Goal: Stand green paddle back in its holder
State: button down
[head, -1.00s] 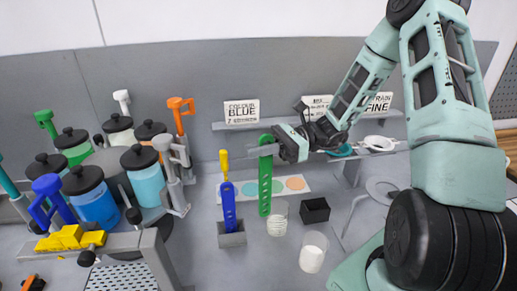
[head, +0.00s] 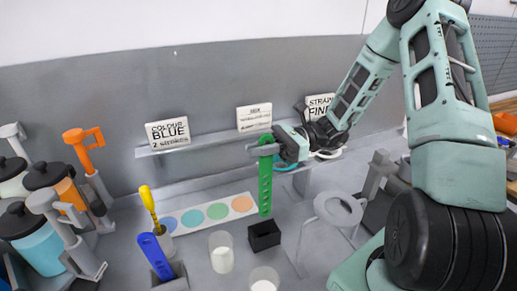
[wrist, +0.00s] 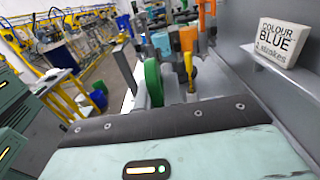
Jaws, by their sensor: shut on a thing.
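The green paddle (head: 265,185), a long strip with holes, hangs upright from my gripper (head: 264,149), which is shut on its upper end. Its top also shows as a green rounded edge in the wrist view (wrist: 153,82). A small black open box (head: 264,236) sits on the bench just below the paddle's lower end in the head view and looks empty. The paddle's lower end shows just above the box's rim; how far apart they are in depth I cannot tell. A blue paddle (head: 154,256) leans in a grey holder (head: 173,281) at the left front.
A yellow-handled tool (head: 149,205) stands behind the blue paddle. Clear cups (head: 221,252) with white contents stand left of and in front of the box. A grey ring stand (head: 337,209) is at right. A strip of coloured discs (head: 208,215) lies behind. Lidded jars (head: 50,180) fill the left.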

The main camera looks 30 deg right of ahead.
notch_tip(320, 180, down, 11)
jog(key=b, duration=0.7)
dwell(0.5)
jog(key=c, duration=1.5)
grip_release()
jog(key=shift+o, duration=0.2)
jog(key=s+d+b, duration=0.3)
jog(key=d+b, duration=0.2)
jog(key=d, duration=1.2)
jog(key=shift+s+b, duration=0.2)
jog(key=shift+b, duration=0.15)
